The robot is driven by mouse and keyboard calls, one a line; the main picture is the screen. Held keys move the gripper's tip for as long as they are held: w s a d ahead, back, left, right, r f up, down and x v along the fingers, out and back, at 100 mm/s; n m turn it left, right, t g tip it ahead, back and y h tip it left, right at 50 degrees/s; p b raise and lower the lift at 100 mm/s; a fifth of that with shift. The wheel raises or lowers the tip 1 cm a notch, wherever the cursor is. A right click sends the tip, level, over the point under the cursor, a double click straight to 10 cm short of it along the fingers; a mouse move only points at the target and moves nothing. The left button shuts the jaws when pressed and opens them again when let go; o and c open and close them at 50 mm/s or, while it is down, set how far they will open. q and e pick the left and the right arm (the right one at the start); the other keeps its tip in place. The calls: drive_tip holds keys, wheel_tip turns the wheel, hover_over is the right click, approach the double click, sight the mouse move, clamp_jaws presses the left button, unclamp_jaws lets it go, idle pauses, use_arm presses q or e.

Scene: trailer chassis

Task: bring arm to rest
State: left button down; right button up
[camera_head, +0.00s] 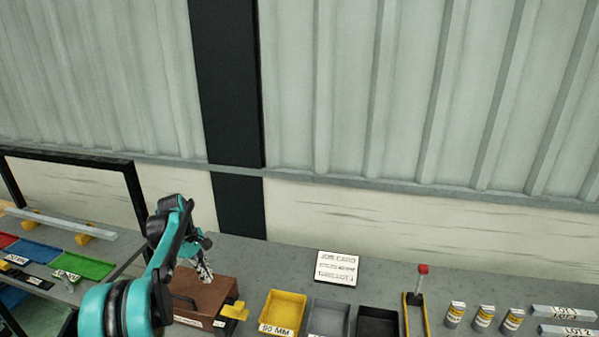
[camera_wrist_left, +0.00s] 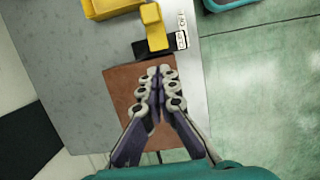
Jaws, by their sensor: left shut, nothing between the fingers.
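My left arm comes in from the lower left of the head view. My left gripper (camera_head: 205,274) is over the brown block (camera_head: 212,292) on the grey bench. In the left wrist view the fingers of the gripper (camera_wrist_left: 160,72) are together, with nothing between them, and the brown block (camera_wrist_left: 122,84) lies beneath them. I cannot tell whether the fingertips touch it. My right gripper does not show in either view.
The bench (camera_head: 255,258) also carries a yellow bin (camera_head: 283,308), a grey bin (camera_head: 328,318), a black bin (camera_head: 377,322), a job card (camera_head: 337,268) and several small cans (camera_head: 484,318). A corrugated wall (camera_head: 330,90) stands behind. A black frame (camera_head: 130,185) rises at left.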

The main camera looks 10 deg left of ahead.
use_arm(q)
drive_tip(key=s+d+r+m+t+y+b, duration=0.25)
drive_tip(key=s+d+m+b, duration=0.5)
drive_tip(key=s+d, duration=0.6)
drive_tip(key=s+d+f+m+t+b, duration=0.2)
drive_tip(key=s+d+f+m, duration=0.1)
drive_tip(key=s, duration=0.4)
drive_tip(key=s+d+f+m+t+b, duration=0.3)
drive_tip(key=s+d+f+m, duration=0.1)
drive_tip(key=s+f+m, duration=0.2)
drive_tip(key=shift+s+d+f, duration=0.25)
drive_tip(key=shift+s+f, duration=0.35)
